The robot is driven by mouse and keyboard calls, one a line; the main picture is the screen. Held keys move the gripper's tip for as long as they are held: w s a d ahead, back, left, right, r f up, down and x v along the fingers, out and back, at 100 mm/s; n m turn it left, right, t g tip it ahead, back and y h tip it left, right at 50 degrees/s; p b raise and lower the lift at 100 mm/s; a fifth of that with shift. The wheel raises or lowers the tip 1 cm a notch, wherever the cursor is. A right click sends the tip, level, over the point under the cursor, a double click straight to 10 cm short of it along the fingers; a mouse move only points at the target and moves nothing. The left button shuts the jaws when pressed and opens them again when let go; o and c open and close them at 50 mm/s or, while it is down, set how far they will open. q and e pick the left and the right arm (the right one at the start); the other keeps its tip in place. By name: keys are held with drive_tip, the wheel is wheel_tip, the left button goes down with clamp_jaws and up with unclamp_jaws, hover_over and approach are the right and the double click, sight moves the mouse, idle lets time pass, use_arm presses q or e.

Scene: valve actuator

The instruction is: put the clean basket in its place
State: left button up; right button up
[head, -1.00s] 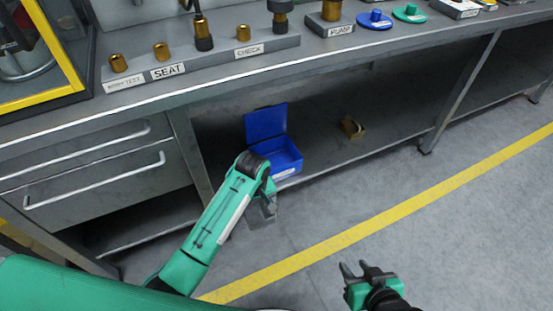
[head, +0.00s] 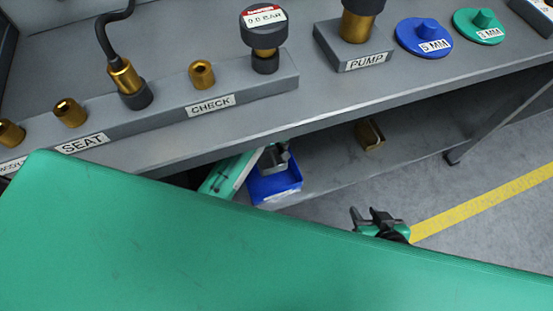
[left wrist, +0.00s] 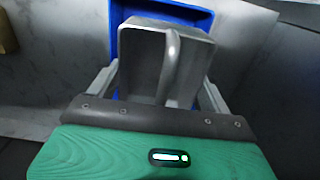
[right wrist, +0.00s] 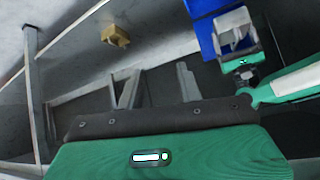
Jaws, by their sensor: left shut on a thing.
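A grey metal basket (left wrist: 190,62) with an arched handle is in my left gripper (left wrist: 160,85), its fingers on either side. In the head view the basket (head: 272,161) is over the blue open box (head: 276,187) on the lower shelf. The blue box also shows behind the basket in the left wrist view (left wrist: 116,30). I cannot tell whether the basket is above the box floor or resting on it. In the right wrist view the basket (right wrist: 233,28) overlaps the box too. My right gripper (head: 375,217) is open and empty, away from the box.
The bench top above the shelf carries a grey fixture block (head: 170,115) with brass fittings, a pump block (head: 352,48), a blue disc (head: 423,37) and a green disc (head: 479,26). A brass block (head: 370,135) lies on the shelf. The bench edge overhangs the box.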

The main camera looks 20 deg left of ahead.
use_arm(q)
drive_tip(key=shift+w+f, duration=0.15)
drive_tip(key=shift+w, duration=0.2)
drive_tip(key=shift+w+f, duration=0.1)
drive_tip(key=shift+f, duration=0.25)
use_arm(e)
drive_tip(key=w+a+r+t+y+b, duration=0.1)
drive_tip(key=w+a+t+y+b, duration=0.1)
drive_tip(key=a+t+y+b, duration=0.25)
use_arm(q)
wheel_tip(320, 180, down, 15)
drive_tip(key=shift+f+b, duration=0.1)
drive_tip(key=shift+b, duration=0.55)
drive_tip(key=shift+f+b, duration=0.75)
drive_tip(key=shift+f, duration=1.05)
use_arm(e)
drive_tip(key=w+d+r+t, duration=0.1)
drive_tip(key=w+r+t, duration=0.1)
drive_tip(key=r+t, duration=0.3)
drive_tip(key=w+d+r+t, duration=0.1)
drive_tip(key=r+t, duration=0.4)
drive_tip(key=r, duration=0.6)
drive_tip(key=shift+w+d+m+h, duration=0.3)
drive_tip(key=shift+w+d+h, duration=0.05)
drive_tip(key=shift+w+h, duration=0.1)
use_arm(q)
drive_tip(key=shift+f, duration=0.1)
use_arm(e)
drive_tip(key=shift+t, duration=0.25)
